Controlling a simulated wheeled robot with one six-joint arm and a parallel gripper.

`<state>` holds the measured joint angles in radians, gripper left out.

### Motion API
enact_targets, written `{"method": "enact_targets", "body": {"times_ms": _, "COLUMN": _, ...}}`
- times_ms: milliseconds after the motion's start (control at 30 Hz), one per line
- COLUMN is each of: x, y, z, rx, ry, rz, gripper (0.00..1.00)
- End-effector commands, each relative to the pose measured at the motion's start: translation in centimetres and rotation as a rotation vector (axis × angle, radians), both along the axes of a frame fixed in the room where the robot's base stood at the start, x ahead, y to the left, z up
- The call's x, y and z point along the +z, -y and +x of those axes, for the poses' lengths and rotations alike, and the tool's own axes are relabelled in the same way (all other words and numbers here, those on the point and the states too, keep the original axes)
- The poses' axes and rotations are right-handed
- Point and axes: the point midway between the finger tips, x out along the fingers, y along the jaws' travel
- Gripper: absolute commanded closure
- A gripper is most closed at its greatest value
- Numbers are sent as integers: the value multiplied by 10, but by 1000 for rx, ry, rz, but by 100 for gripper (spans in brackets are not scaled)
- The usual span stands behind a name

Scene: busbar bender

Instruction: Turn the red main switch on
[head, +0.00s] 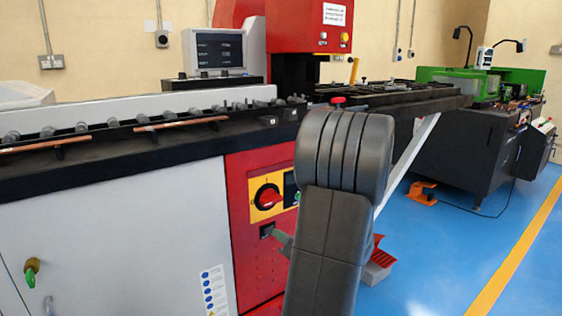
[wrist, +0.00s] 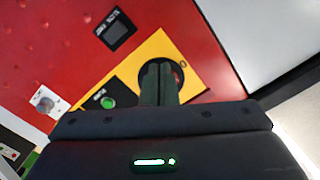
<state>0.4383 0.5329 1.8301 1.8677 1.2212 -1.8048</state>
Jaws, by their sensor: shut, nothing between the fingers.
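The red main switch (head: 268,197) is a red handle on a black round base, set on a yellow plate (head: 257,213) on the machine's red front. In the head view its handle lies roughly sideways, slightly tilted. In the wrist view my gripper (wrist: 160,70) is shut and empty. Its fingertips overlap the switch's black base (wrist: 178,77) and hide most of the handle. I cannot tell whether they touch it. In the head view my arm hides most of the gripper.
A black labelled square (wrist: 116,32) and a pale knob (wrist: 45,101) are on the red panel. The black worktop (head: 120,150) juts out above.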

Motion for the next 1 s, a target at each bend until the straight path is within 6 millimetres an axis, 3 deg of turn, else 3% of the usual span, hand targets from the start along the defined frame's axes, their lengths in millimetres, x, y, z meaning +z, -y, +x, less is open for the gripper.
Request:
{"method": "enact_targets", "body": {"times_ms": 100, "x": 1, "y": 13, "z": 12, "rx": -35, "ry": 59, "rz": -17, "gripper": 100}}
{"method": "enact_targets", "body": {"times_ms": 267, "x": 4, "y": 17, "z": 21, "rx": -51, "ry": 88, "rz": -28, "gripper": 100}}
{"method": "enact_targets", "body": {"times_ms": 567, "x": 7, "y": -5, "z": 49, "rx": -48, "ry": 84, "rz": -28, "gripper": 100}}
{"method": "enact_targets", "body": {"times_ms": 700, "x": -2, "y": -13, "z": 60, "rx": -49, "ry": 91, "rz": -31, "gripper": 100}}
{"method": "enact_targets", "body": {"times_ms": 1000, "x": 1, "y": -22, "z": 73, "rx": -50, "ry": 87, "rz": -30, "gripper": 100}}
